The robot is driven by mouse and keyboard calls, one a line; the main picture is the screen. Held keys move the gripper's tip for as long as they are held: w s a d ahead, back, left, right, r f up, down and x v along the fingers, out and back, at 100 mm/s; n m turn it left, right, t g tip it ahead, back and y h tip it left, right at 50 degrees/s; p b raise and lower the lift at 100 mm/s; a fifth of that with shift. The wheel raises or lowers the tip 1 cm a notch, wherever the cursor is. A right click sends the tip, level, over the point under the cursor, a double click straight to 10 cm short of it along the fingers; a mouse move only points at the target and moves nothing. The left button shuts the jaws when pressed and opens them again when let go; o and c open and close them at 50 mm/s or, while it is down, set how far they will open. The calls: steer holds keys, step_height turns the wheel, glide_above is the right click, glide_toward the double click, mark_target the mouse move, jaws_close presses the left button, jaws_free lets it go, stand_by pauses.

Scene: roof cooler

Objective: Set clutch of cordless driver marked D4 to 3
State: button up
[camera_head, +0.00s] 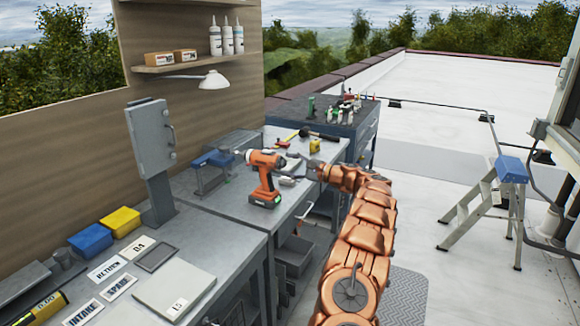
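An orange and black cordless driver (264,178) stands upright on its battery foot on the grey workbench, its nose pointing left. No D4 mark or clutch number can be read on it at this size. My gripper (296,168), at the end of my copper-coloured arm, is just right of the driver's body, near the rear of its head. I cannot tell whether it touches the driver, or whether its small dark fingers are open or shut. A card that seems to read D4 (138,248) lies on the near bench, apart from the driver.
A grey box on a post (152,140) rises nearer left. Blue (91,240) and yellow (120,221) bins and label cards lie on the near bench. A hammer (312,134) lies behind. A stepladder (490,205) stands right.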

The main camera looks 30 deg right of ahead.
steer(key=v, duration=1.2)
stand_by(0.6)
